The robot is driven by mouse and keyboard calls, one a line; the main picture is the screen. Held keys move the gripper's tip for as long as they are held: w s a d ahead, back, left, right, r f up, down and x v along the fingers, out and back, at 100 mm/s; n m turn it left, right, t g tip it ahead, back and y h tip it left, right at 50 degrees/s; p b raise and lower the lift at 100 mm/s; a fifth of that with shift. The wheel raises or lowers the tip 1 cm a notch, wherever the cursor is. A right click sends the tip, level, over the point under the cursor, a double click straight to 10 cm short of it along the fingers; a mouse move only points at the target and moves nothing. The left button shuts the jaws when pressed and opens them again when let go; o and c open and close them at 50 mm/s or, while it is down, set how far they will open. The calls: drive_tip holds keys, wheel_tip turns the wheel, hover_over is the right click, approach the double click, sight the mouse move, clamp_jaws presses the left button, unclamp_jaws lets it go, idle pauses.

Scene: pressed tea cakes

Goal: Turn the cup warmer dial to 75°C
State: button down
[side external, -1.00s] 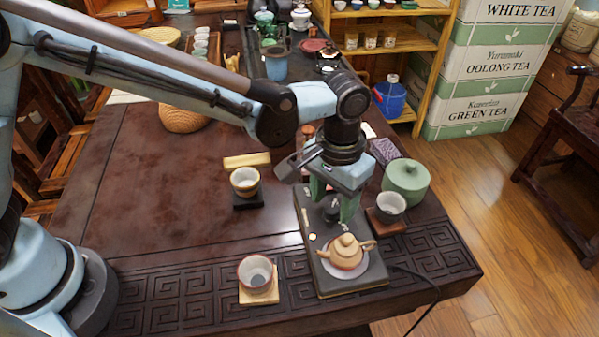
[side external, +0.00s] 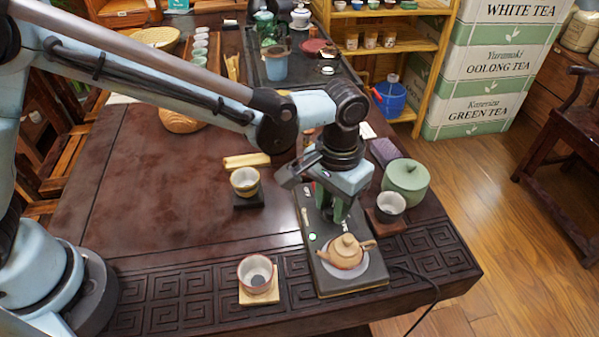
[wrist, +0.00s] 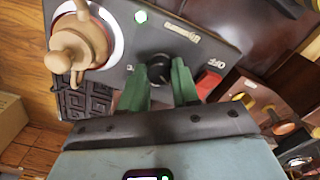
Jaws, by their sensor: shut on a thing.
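The cup warmer (side external: 352,284) is a long dark slab near the table's front right edge. A tan teapot (side external: 346,250) stands on its pale round plate, and also shows in the wrist view (wrist: 78,45). The black dial (wrist: 155,66) sits mid-panel in the wrist view. My gripper (wrist: 160,76) points down with its green fingers on either side of the dial, shut on it. The fingers partly cover the dial, and I cannot read its setting. In the side view my gripper (side external: 338,212) hides the dial.
A red switch (wrist: 208,83) marked OFF and a small lit indicator (wrist: 141,17) are on the panel. Another cup (side external: 256,272) is to the left.

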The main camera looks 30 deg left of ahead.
drive_tip(key=shift+m, duration=0.3)
drive_tip(key=m, duration=1.1)
drive_tip(key=shift+m, duration=0.4)
drive_tip(key=m, duration=1.1)
drive_tip(key=shift+m, duration=0.3)
drive_tip(key=c, duration=0.8)
unclamp_jaws()
